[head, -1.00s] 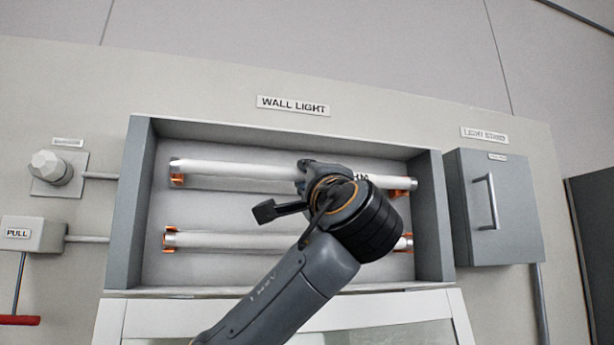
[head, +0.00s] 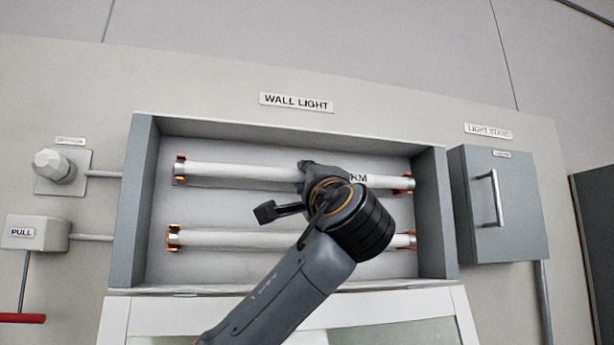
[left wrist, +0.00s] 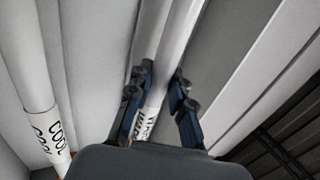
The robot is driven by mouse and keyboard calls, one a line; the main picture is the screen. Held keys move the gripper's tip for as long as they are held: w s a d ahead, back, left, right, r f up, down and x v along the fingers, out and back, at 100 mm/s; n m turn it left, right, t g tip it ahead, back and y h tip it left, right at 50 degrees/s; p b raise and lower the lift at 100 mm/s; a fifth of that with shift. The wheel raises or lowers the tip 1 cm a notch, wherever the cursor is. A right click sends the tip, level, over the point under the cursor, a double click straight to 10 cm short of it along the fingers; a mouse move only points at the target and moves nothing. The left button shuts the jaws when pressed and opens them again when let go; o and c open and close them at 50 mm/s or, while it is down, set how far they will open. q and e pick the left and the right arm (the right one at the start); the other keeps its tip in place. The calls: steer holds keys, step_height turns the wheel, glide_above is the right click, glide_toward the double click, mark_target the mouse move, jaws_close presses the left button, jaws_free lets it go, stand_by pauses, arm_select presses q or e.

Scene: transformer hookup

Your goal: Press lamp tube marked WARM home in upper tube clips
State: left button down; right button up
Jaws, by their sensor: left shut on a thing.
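The white tube marked WARM (head: 240,175) lies along the upper part of the wall light box. In the left wrist view both fingers (left wrist: 160,88) straddle the tube (left wrist: 172,40). Full seating behind the gripper cannot be seen. My right gripper is not in view.
A second tube (head: 235,239) lies in the lower clips; the left wrist view shows its COOL marking (left wrist: 52,132). The grey box walls (head: 135,205) flank the tubes. A LIGHT STAND box with a handle (head: 497,200) stands right, a knob (head: 50,166) and PULL switch (head: 35,233) left.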

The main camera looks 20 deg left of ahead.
arm_select(q)
steer(key=shift+w+a+r, duration=0.1)
steer(key=shift+w+a, duration=0.25)
steer(key=shift+w, duration=0.05)
steer(key=c, duration=1.4)
jaws_free()
steer(key=shift+o, duration=1.4)
steer(key=shift+w+a, duration=0.1)
steer(key=shift+w, duration=0.05)
steer(key=s+d+b, duration=0.1)
steer(key=s, duration=0.1)
steer(key=s+d+b, duration=0.1)
steer(key=s+d, duration=0.1)
steer(key=shift+s, duration=0.2)
